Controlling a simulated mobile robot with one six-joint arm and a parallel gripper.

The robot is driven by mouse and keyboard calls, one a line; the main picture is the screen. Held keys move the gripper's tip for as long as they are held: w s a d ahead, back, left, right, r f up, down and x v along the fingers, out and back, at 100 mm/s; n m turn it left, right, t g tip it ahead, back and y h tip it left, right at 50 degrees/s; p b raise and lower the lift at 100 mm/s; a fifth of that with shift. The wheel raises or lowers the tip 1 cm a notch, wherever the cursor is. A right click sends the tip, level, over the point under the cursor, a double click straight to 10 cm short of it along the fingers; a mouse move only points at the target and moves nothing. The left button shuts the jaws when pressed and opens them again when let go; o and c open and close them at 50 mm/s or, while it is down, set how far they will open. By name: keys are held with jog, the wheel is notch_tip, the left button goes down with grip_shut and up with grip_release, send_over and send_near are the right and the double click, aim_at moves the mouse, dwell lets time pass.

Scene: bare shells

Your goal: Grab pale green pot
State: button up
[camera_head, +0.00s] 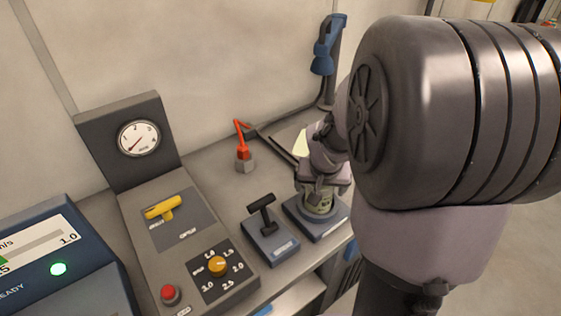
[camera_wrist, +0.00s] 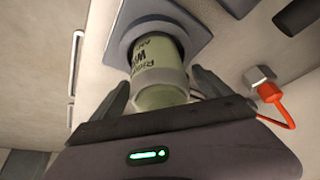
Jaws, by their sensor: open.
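The pale green pot (camera_wrist: 158,72) stands in a round seat on a dark blue-grey square base (camera_wrist: 195,28) in the wrist view. It carries dark printed lettering. My gripper (camera_wrist: 160,88) is open, with one finger on each side of the pot and visible space beside it. Whether a finger touches the pot cannot be told.
A base with a black T-handle (camera_head: 268,238) stands just left of the pot's base. Further left is a console with a gauge (camera_head: 139,138), yellow handle (camera_head: 163,207), orange knob (camera_head: 217,265) and red button (camera_head: 170,294). A red-orange lever (camera_head: 242,145) stands behind, with a blue clamp (camera_head: 325,55) farther back.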

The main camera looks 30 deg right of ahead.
jog(key=shift+w+d+f, duration=0.15)
jog(key=shift+w+f, duration=0.05)
jog(key=shift+f, duration=0.3)
jog(key=shift+r, duration=0.15)
grip_shut()
